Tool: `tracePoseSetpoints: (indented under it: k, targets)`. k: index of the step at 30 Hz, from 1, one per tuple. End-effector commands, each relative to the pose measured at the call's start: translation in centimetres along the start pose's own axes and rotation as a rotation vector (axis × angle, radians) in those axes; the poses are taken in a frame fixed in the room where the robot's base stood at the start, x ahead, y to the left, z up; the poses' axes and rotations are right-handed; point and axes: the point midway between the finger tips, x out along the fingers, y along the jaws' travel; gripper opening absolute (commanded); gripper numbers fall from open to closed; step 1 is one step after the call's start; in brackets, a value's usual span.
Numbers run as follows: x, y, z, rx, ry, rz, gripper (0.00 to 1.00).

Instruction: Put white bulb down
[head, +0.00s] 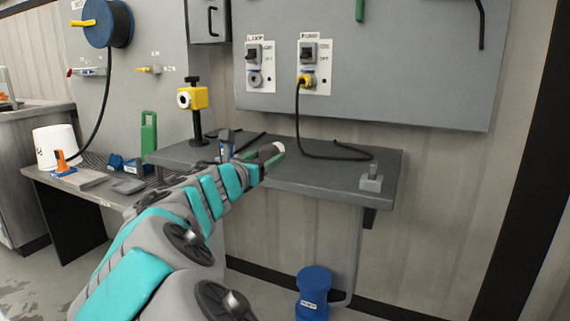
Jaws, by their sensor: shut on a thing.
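My arm reaches from the bottom of the head view to the dark grey shelf (318,179) below the wall panel. My gripper (266,154) is at the end of the arm, over the left-middle part of the shelf. It is shut on a small white thing, which looks like the white bulb (279,147); only a small white part shows at the fingertips. The rest of it is hidden by my gripper. I cannot tell whether the bulb touches the shelf.
A yellow device (193,98) stands on a black post on the shelf. A grey block (371,180) sits near the right end. A black cable (309,154) hangs from the switch panel (314,67) onto the shelf. A blue container (314,292) stands below.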

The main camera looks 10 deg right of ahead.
Motion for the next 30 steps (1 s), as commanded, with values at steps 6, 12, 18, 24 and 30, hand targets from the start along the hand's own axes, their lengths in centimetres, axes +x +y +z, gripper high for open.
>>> tracePoseSetpoints:
  k: [6, 12, 18, 24, 30]
  targets:
    - [5.6, 0.2, -0.8, 0.000, 0.004, -0.002, 0.53]
    - [9.2, 0.6, -1.1, 0.000, 0.003, 0.000, 0.53]
    - [10.7, 0.6, -1.1, 0.000, 0.002, 0.000, 0.53]
    - [11.1, 0.7, -3.8, -0.004, 0.001, 0.000, 0.53]
    - [11.1, 0.8, -4.7, 0.000, 0.000, 0.001, 0.53]
